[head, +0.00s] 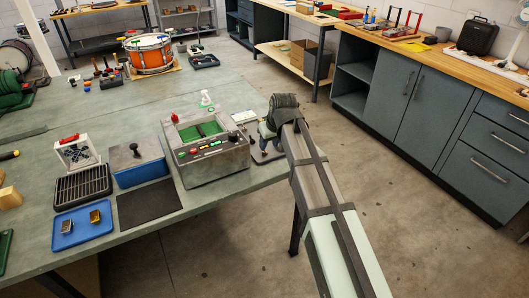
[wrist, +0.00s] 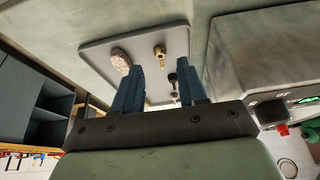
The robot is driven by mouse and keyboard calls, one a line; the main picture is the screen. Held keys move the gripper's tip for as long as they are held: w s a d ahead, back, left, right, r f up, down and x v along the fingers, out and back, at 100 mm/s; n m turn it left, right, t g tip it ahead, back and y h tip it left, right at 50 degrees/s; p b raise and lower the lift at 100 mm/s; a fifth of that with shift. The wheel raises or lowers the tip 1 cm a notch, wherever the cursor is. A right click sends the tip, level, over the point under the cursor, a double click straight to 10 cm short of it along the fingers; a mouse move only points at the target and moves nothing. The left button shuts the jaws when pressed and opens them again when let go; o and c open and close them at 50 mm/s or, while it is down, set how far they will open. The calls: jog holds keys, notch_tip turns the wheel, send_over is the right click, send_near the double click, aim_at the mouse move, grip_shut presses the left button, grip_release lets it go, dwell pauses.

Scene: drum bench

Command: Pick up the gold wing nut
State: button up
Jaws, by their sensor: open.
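A small gold piece (wrist: 160,53), which looks like the gold wing nut, lies on a grey tray (wrist: 97,47) in the wrist view. Its exact shape is too small to tell. My gripper (wrist: 163,82) is open, its two blue fingers apart with nothing held between them. The gold piece shows beyond the fingertips, between the two fingers in the picture. In the head view my gripper is over the tray (head: 277,156) at the bench's right edge; my arm hides most of that tray and the gold piece.
On the same tray lie a speckled brownish piece (wrist: 121,60) and a small dark piece (wrist: 173,79). A grey machine (head: 215,165) with a green-lined opening stands close left of the tray. A blue tray (head: 82,228) with two metal pieces lies farther left.

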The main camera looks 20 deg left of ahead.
aim_at(266, 151)
jog(key=shift+x, duration=2.9)
grip_shut()
